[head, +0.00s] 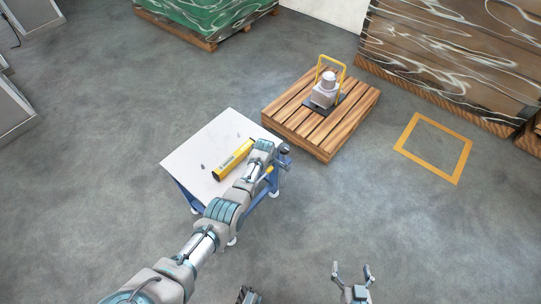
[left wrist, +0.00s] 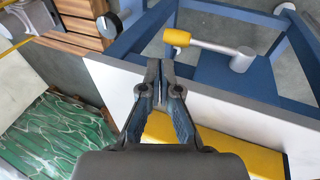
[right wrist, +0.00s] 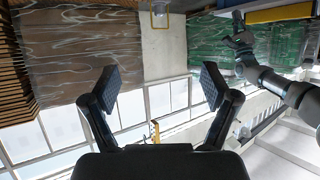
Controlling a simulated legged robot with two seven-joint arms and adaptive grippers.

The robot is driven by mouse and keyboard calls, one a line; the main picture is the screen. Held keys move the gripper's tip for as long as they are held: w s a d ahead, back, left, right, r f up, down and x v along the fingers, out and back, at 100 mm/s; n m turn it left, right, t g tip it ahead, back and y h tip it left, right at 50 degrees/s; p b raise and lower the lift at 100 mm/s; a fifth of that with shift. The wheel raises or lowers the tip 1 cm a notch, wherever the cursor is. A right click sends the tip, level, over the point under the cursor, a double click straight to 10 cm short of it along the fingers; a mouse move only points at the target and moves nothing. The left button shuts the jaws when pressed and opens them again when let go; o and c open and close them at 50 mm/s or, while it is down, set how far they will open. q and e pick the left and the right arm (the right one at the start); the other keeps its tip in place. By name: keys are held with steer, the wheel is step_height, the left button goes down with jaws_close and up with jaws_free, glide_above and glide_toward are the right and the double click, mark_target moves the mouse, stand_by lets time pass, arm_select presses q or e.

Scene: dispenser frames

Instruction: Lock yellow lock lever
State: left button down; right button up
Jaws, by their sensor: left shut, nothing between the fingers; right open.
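The lock lever, with a yellow grip (left wrist: 177,37) on a grey shaft ending in a round grey hub (left wrist: 243,61), sits on the blue frame of the cart in the left wrist view. A small yellow part of it shows beside my left arm in the head view (head: 268,172). My left gripper (left wrist: 160,75) is shut and empty over the cart's white top edge, its tips close to the yellow grip.
The cart's white top (head: 200,145) carries a long yellow object (head: 233,160). A wooden pallet (head: 320,130) with a grey device (head: 325,92) and yellow hoop stands behind. A yellow floor square (head: 433,148) lies at right. The floor right of the cart is clear.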

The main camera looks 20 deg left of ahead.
arm_select(q)
steer(key=w+p+v, duration=0.1)
steer(key=p+v, duration=0.3)
steer(key=v, duration=0.2)
steer(key=shift+r, duration=0.3)
arm_select(e)
steer(key=s+d+f+g+h, duration=0.1)
steer(key=s+d+f+g, duration=0.1)
steer(key=s+g, duration=0.2)
steer(key=s+d+f+g+h, duration=0.1)
steer(key=s+d+f+g, duration=0.1)
steer(key=s+g, duration=0.3)
steer(key=shift+s+d+f+h, duration=0.3)
steer(key=shift+s+f, duration=0.5)
steer(key=shift+s, duration=1.5)
arm_select(q)
steer(key=shift+d, duration=0.1)
arm_select(e)
steer(key=shift+d, duration=0.1)
